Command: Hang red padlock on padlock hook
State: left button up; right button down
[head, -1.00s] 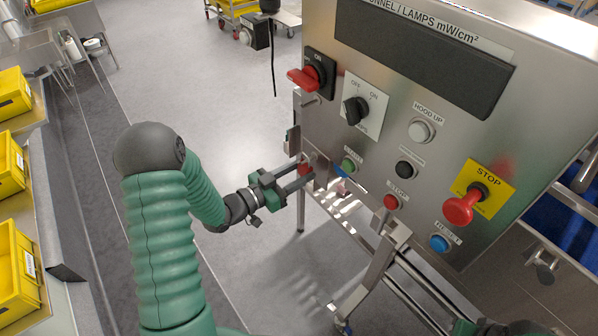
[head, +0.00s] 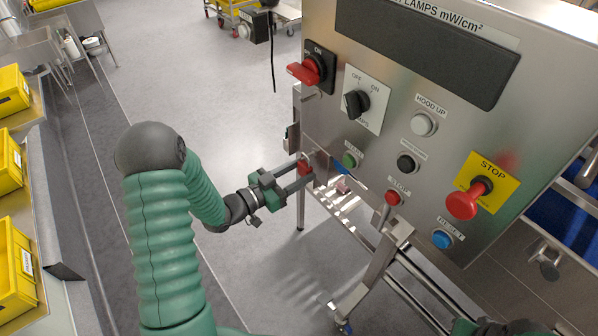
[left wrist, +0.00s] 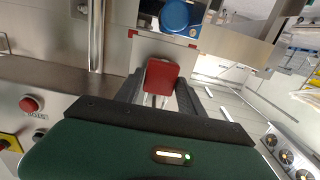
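The red padlock (head: 304,167) is at the fingertips of my left gripper (head: 297,177), beside the lower left edge of the steel control panel. In the left wrist view the padlock (left wrist: 161,77) sits between the two dark fingers (left wrist: 160,92), which appear closed against its sides. Pale metal, perhaps its shackle, shows below the red body. A small metal peg (head: 311,97), possibly the padlock hook, sticks out under the red rotary switch, above the gripper. I cannot confirm that it is the hook.
The control panel (head: 400,150) fills the right, with a protruding red rotary switch (head: 305,71), black selector (head: 356,103) and red stop button (head: 467,201). Metal frame legs stand below. Yellow bins (head: 14,262) line the left. The floor between is clear.

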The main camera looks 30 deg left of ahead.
pick_arm(q)
jog(key=o, duration=0.4)
jog(key=shift+c, duration=0.2)
jog(key=b+v, duration=0.2)
jog(key=v, duration=1.4)
jog(key=shift+s+a+b, duration=0.3)
jog(key=shift+s+b, duration=0.05)
